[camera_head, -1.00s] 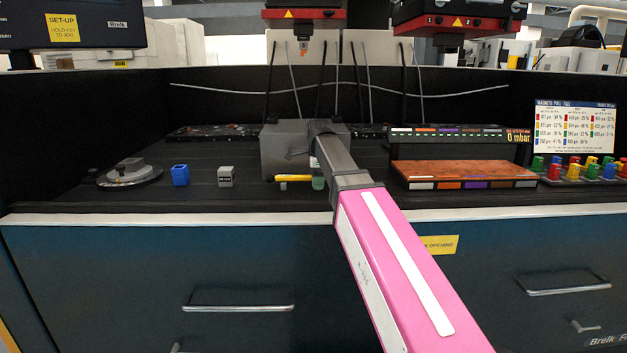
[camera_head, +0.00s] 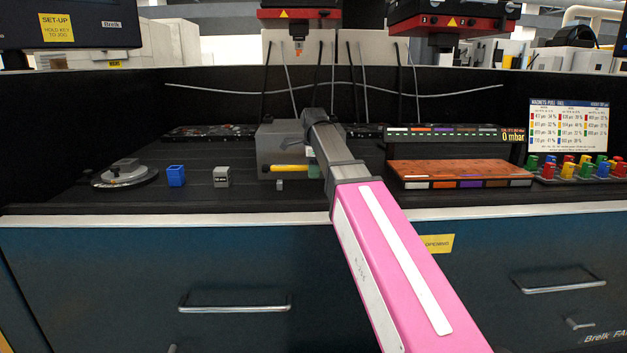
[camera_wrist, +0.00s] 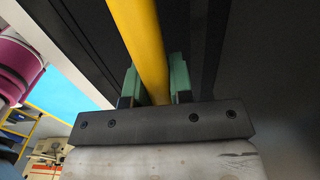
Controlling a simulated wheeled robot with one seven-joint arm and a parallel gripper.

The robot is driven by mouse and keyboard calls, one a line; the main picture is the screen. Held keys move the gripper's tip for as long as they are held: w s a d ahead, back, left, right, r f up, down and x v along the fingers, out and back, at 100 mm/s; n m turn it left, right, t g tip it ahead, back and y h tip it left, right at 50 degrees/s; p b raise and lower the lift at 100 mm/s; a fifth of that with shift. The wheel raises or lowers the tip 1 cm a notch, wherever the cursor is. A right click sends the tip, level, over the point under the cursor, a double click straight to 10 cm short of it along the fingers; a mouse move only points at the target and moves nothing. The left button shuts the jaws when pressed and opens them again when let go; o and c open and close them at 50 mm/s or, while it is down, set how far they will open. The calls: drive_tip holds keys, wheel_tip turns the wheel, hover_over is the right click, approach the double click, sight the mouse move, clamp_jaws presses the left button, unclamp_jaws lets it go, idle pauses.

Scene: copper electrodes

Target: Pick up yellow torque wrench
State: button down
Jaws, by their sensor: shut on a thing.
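The yellow torque wrench (camera_head: 289,168) shows in the head view in front of a grey box, level and partly hidden by my gripper and arm. In the wrist view its yellow shaft (camera_wrist: 147,45) runs between two green finger pads. My gripper (camera_wrist: 153,88) is shut on that shaft, with a pad on each side. In the head view my gripper (camera_head: 312,168) shows only as a bit of green beside the wrench. The end of the wrench on the right is hidden behind my arm.
The grey box (camera_head: 275,148) stands right behind the wrench. A copper-coloured slab (camera_head: 458,172) lies to the right.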

drive_tip(key=s+a+r, duration=0.2)
drive_tip(key=a+r, duration=0.5)
drive_tip(key=a, duration=0.4)
drive_tip(key=shift+a+r, duration=0.25)
drive_tip(key=c, duration=1.5)
unclamp_jaws()
drive_tip(key=shift+c, duration=0.2)
clamp_jaws()
